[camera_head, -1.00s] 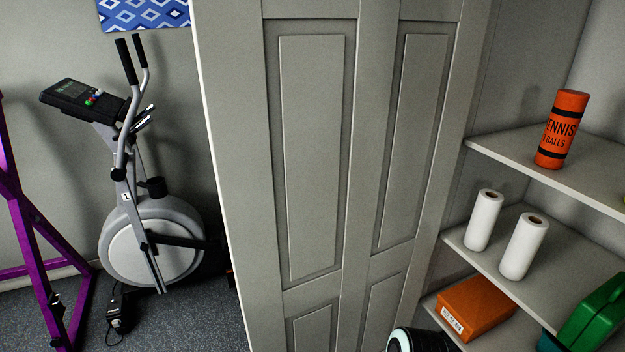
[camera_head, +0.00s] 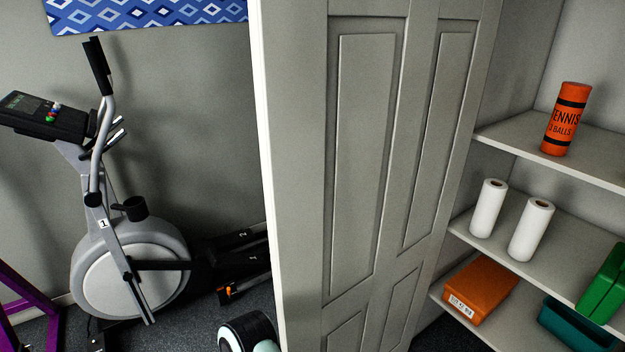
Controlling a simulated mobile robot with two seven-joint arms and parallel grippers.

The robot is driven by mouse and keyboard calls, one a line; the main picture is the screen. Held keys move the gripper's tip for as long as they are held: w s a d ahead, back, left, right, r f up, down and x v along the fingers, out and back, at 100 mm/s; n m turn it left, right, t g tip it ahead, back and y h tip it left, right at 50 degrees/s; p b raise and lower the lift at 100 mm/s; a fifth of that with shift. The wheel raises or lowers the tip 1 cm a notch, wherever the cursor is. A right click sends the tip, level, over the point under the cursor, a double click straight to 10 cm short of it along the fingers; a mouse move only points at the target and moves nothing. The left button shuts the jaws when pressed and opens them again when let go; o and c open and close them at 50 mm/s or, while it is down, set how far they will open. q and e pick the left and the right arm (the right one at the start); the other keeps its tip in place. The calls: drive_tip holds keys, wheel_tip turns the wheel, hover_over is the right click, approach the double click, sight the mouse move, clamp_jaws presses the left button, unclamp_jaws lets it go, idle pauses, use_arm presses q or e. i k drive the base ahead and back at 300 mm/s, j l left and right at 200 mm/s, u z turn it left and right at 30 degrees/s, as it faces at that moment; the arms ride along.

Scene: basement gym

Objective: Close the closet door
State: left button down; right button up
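The closet door (camera_head: 366,150) is a grey panelled door standing open in the middle of the view. Its pale free edge (camera_head: 268,180) is towards the left, and its far side meets the closet beside the shelves. No handle shows on the visible face. A rounded black and pale part, apparently of my arm, shows at the bottom, left of the door's free edge. Whether it touches the door I cannot tell. Neither gripper's fingers are in view.
Closet shelves (camera_head: 550,160) at right hold an orange tennis ball can (camera_head: 567,118), two white paper rolls, an orange box (camera_head: 480,289), and green and teal items. An exercise machine (camera_head: 130,250) stands left of the door, with a purple frame (camera_head: 28,295) at lower left.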

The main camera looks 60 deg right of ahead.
sight(366, 111)
drive_tip(key=i+j+z, duration=0.2)
drive_tip(key=i, duration=0.2)
drive_tip(key=i+j+z, duration=0.2)
drive_tip(key=i, duration=0.2)
drive_tip(key=i+j+z, duration=0.15)
drive_tip(key=i, duration=0.2)
drive_tip(key=i+z, duration=0.15)
drive_tip(key=z, duration=0.25)
drive_tip(key=i+z, duration=0.1)
drive_tip(key=z, duration=0.3)
drive_tip(key=i+j+z, duration=0.1)
drive_tip(key=z, duration=0.3)
drive_tip(key=i+j+z, duration=0.1)
drive_tip(key=z, duration=0.3)
drive_tip(key=i+j+z, duration=0.1)
drive_tip(key=z, duration=0.3)
drive_tip(key=i+j+z, duration=0.1)
drive_tip(key=z, duration=0.3)
drive_tip(key=i+j+z, duration=0.1)
drive_tip(key=z, duration=0.25)
drive_tip(key=j+z, duration=0.2)
drive_tip(key=z, duration=0.2)
drive_tip(key=i+j+z, duration=0.2)
drive_tip(key=z, duration=0.2)
drive_tip(key=i+j+z, duration=0.1)
drive_tip(key=j+z, duration=0.3)
drive_tip(key=i+j, duration=0.1)
drive_tip(key=j, duration=0.15)
drive_tip(key=i+j+z, duration=0.15)
drive_tip(key=j, duration=0.15)
